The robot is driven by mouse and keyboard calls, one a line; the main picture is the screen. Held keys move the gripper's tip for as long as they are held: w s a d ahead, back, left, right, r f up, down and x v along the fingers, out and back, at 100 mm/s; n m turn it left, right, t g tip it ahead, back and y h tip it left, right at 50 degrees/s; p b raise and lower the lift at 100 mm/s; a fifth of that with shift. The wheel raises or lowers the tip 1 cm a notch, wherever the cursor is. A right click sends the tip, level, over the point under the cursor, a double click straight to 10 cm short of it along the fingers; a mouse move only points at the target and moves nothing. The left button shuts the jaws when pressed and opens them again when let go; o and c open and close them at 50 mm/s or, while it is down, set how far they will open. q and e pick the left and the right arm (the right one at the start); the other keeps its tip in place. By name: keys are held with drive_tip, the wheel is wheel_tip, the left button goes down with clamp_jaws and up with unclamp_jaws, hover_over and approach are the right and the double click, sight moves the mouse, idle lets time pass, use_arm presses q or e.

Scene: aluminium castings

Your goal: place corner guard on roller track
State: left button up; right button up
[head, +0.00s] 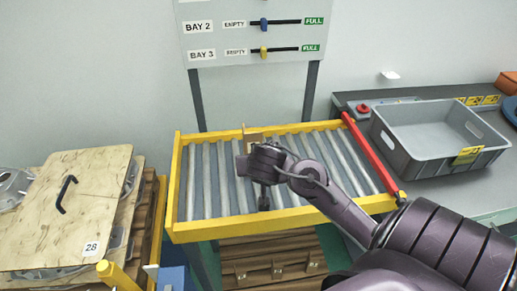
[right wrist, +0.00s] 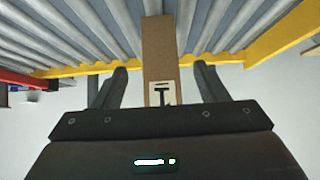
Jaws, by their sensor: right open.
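The roller track (head: 220,227) has a yellow frame and grey rollers, and stands in the middle of the head view. The corner guard (head: 251,135), a narrow brown piece, is at the track's far half, partly hidden by my right gripper (head: 247,149). In the right wrist view the corner guard (right wrist: 159,60) lies between the two fingers of my right gripper (right wrist: 160,82), with a gap on each side. It bears a pale label with a dark mark. The fingers are open. Whether the guard rests fully on the rollers is hard to tell. My left gripper is out of view.
A red bar (head: 372,158) runs along the track's right side. A grey crate (head: 432,140) stands on the bench to the right. A wooden board (head: 90,190) marked 28 lies on a stack at left. A bay sign (head: 250,32) stands behind. Rollers either side are clear.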

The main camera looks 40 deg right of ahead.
drive_tip(key=v, duration=0.6)
idle(0.4)
